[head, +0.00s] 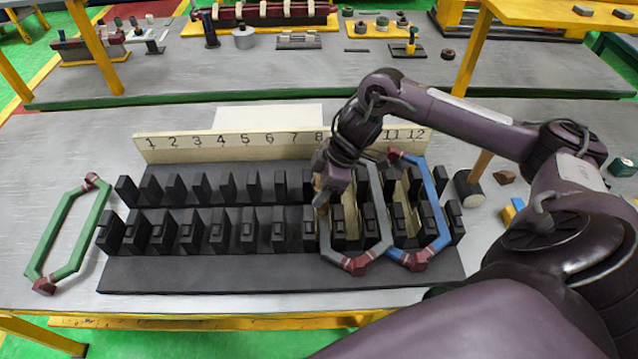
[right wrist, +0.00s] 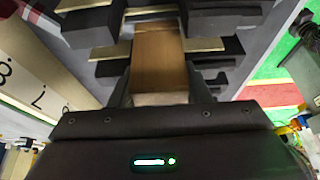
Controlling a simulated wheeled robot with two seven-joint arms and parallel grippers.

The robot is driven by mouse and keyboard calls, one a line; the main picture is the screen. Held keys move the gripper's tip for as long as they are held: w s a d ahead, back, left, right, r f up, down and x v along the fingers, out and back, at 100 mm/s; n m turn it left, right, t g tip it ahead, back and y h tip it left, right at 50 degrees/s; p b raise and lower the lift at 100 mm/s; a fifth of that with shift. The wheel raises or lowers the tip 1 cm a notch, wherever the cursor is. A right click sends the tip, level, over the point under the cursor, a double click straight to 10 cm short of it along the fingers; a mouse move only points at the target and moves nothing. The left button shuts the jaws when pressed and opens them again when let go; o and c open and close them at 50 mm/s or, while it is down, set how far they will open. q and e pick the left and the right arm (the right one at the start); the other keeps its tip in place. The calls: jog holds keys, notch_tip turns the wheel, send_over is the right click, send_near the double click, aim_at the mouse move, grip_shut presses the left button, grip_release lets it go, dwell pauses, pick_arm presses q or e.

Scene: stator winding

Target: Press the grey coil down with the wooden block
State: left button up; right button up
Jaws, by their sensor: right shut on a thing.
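The grey coil (head: 327,241) is a six-sided ring with dark red ends, set among the black teeth near the right of the stator block (head: 200,271). My right gripper (head: 325,196) is over the left side of this coil, pointing down. It is shut on the wooden block (right wrist: 160,62), which sits between the fingers in the right wrist view. In the head view only a small part of the block shows under the fingers. I cannot tell whether the block touches the coil. My left gripper is not in view.
A blue coil (head: 438,207) sits in the teeth just right of the grey one. A green coil (head: 77,250) lies on the table at the left. A numbered board (head: 200,153) stands behind the teeth. A mallet-like tool (head: 468,189) lies at the right.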

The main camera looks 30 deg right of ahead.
notch_tip(320, 180, up, 8)
jog(key=p, duration=0.6)
jog(key=shift+w+f+p, duration=0.1)
jog(key=shift+f+p, duration=0.1)
jog(key=shift+p, duration=0.2)
notch_tip(320, 180, up, 4)
jog(key=p, duration=0.3)
jog(key=shift+f, duration=0.2)
jog(key=shift+f, duration=0.1)
